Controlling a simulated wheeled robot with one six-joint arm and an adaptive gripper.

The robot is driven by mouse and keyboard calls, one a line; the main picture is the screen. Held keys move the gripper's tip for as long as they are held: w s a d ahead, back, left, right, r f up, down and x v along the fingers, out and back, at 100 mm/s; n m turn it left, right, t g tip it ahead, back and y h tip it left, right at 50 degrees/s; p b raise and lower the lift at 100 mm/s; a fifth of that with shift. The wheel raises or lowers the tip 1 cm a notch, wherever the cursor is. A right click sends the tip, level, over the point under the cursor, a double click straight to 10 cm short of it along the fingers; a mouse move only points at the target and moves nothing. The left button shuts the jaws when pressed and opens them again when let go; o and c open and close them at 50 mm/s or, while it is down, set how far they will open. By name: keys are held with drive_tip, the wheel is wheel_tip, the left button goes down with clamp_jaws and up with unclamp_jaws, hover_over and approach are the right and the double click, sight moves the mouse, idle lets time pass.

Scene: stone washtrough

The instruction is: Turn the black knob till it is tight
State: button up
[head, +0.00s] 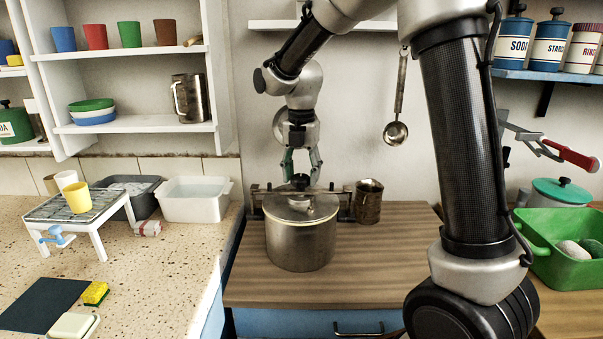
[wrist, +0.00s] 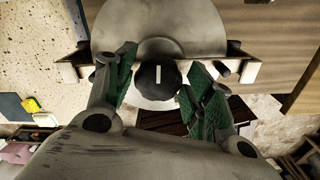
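The black knob (wrist: 158,77) has a white line on top and sits at the middle of a bar across the lid of a metal pot (head: 300,245). In the head view the knob (head: 300,181) shows just below my fingertips. My gripper (head: 302,168) points straight down over it. In the wrist view my gripper (wrist: 156,84) is open, with one green-padded finger on each side of the knob and gaps between the pads and the knob. The crossbar (head: 340,189) reaches past the pot on both sides.
A metal mug (head: 369,201) stands close to the pot's right on the wooden counter (head: 390,250). A ladle (head: 397,110) hangs on the wall behind. A white basin (head: 195,200) stands to the left, and a green tub (head: 540,262) to the right. The counter's front is clear.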

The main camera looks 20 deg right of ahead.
drive_tip(key=c, duration=0.5)
drive_tip(key=shift+o, duration=0.2)
drive_tip(key=shift+m, duration=0.3)
